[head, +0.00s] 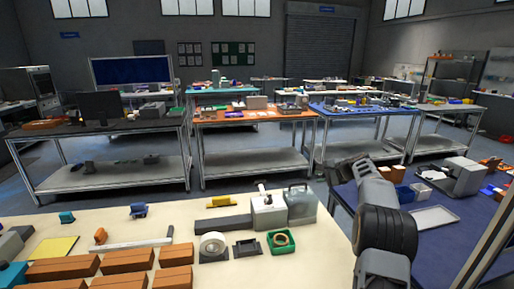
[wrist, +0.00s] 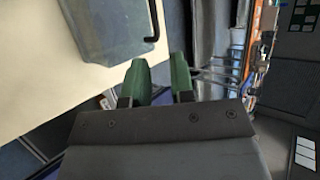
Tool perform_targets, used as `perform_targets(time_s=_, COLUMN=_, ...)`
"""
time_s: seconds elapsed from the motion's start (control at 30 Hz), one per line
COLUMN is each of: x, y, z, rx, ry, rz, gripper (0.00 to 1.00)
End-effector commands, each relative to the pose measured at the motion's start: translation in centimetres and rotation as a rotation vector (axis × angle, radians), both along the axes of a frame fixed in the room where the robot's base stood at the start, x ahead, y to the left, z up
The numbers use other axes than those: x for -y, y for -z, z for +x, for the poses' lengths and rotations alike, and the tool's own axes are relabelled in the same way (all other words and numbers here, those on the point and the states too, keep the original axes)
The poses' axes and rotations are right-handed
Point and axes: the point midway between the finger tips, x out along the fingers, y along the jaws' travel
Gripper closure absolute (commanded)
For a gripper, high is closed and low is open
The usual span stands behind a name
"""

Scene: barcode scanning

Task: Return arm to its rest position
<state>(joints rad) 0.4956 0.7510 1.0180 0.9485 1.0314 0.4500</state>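In the wrist view, the green fingertips of my gripper (wrist: 160,80) stand apart with a gap between them, and nothing shows in the gap. They point past the edge of the cream tabletop. A grey translucent container (wrist: 110,28) lies close beyond the fingers, apart from them. In the head view, my arm rises at the right, between the cream table (head: 335,238) and a blue table (head: 455,225); its gripper is hard to make out there.
On the cream table stand the grey container (head: 302,205), a white box with a dark-topped object (head: 268,212), a tape roll (head: 212,247), a green tray (head: 281,241) and several brown boxes (head: 125,261). A white tray (head: 435,217) lies on the blue table. Workbenches fill the back.

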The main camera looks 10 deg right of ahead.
Motion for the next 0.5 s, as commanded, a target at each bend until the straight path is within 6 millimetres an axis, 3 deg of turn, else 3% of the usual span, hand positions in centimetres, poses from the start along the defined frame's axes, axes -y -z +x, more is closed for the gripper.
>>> perform_targets(time_s=0.13, x=0.3, y=3.9, z=-1.4, rx=-0.063, ry=-0.058, rz=-0.100, gripper=0.77)
perform_targets(time_s=0.23, x=-0.3, y=6.9, z=-4.5, rx=-0.150, ry=-0.136, rz=-0.202, gripper=0.77)
perform_targets(time_s=0.33, x=-2.6, y=7.6, z=-8.3, rx=-0.216, ry=-0.255, rz=-0.325, gripper=0.77)
perform_targets(time_s=0.5, x=-7.2, y=7.0, z=-15.5, rx=-0.281, ry=-0.479, rz=-0.528, gripper=0.77)
